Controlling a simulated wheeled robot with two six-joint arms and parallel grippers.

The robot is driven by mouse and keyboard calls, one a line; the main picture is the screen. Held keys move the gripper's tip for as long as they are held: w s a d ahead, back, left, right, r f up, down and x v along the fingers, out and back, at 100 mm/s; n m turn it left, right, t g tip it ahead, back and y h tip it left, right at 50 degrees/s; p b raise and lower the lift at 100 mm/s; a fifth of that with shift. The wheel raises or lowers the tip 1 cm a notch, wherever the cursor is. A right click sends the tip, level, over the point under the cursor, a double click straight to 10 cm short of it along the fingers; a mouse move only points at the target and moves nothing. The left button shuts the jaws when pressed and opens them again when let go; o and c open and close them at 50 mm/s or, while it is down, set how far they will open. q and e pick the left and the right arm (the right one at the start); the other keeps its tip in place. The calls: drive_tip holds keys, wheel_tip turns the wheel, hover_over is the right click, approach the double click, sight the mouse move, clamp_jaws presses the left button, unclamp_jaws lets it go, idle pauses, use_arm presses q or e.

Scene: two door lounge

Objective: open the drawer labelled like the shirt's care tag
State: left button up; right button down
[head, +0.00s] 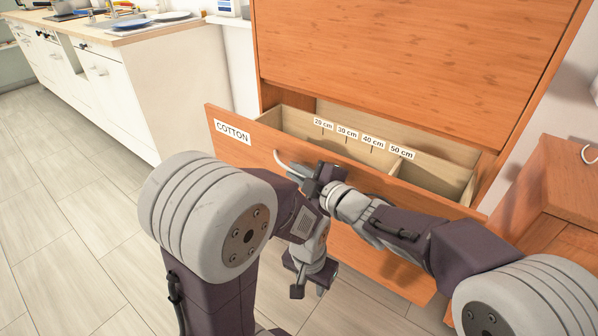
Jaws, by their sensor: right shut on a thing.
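A wide wooden drawer (250,150) with a white label reading COTTON (232,132) stands pulled out of the orange-brown cabinet (400,60). Its inside shows, with pale wooden walls and no contents that I can see. My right gripper (318,180) is shut on the drawer's white curved handle (288,165), at the middle of the drawer front. My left gripper (308,285) hangs lower, in front of the cabinet and apart from the handle; its jaw gap is unclear. The shirt and its care tag are not in view.
Small tags reading 20 cm to 50 cm (347,132) line the drawer's inside. A white kitchen counter (150,80) with plates stands at the upper left. A wooden side cabinet (565,185) is at the right. Tiled floor (80,220) is clear at the left.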

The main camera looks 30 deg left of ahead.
drive_tip(key=shift+s+f, duration=0.1)
drive_tip(key=shift+s, duration=0.2)
drive_tip(key=c, duration=1.7)
unclamp_jaws()
drive_tip(key=shift+c, duration=0.2)
drive_tip(key=shift+d, duration=0.1)
drive_tip(key=p+v, duration=0.2)
drive_tip(key=v, duration=0.7)
